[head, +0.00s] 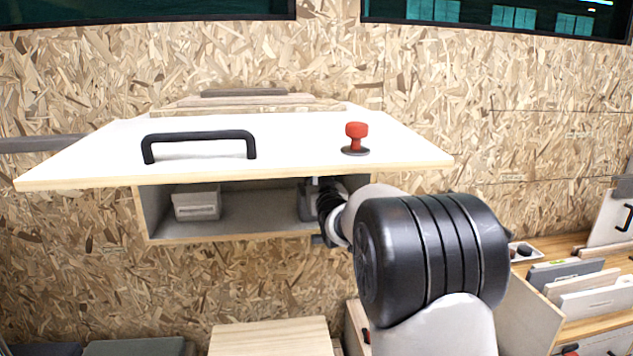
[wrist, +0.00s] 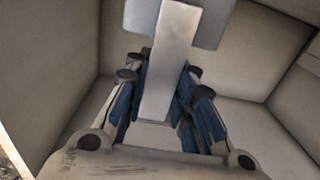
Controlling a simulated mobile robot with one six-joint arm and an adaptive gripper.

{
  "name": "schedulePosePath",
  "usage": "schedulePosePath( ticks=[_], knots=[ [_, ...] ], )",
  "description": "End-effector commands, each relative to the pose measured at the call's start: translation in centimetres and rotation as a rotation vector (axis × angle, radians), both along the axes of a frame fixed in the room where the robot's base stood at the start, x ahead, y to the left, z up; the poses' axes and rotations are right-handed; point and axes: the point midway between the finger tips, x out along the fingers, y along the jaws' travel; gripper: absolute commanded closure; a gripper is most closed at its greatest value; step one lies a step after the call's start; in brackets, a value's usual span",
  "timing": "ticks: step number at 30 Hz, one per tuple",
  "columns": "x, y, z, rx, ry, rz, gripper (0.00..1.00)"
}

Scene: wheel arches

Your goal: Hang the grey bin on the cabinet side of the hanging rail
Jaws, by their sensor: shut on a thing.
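My gripper (head: 323,202) reaches into the right part of an open wall cabinet (head: 265,207). In the wrist view my gripper (wrist: 160,90) is shut, its blue-padded fingers on both sides of a light grey strip (wrist: 167,65). The strip joins a wider grey plate at the top of that view. In the head view a grey thing (head: 307,203) shows at the fingers, mostly hidden by my gripper; I cannot tell if it is the grey bin. A light grey box (head: 197,202) sits inside at the left. I cannot make out the hanging rail for certain.
The white cabinet flap (head: 290,138), with a black handle (head: 200,144) and red knob (head: 356,137), is raised above my arm. A grey bar (head: 42,144) runs along the wall at left. A wooden counter (head: 560,240) with several boxes stands at right.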

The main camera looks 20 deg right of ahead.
Motion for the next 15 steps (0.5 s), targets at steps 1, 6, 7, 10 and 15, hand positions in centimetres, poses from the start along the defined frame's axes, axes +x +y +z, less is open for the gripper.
schedulePosePath(
  ticks=[1,6,7,10,15],
  knots=[
    [0.0,0.0,0.0,0.0,0.0,0.0,1.0],
    [0.0,0.0,0.0,0.0,0.0,0.0,1.0],
    [0.0,0.0,0.07,0.0,-0.001,0.0,1.0],
    [0.0,0.0,0.18,0.0,-0.002,0.0,1.0],
    [0.0,0.0,0.84,0.0,-0.002,0.0,1.0]
  ],
)
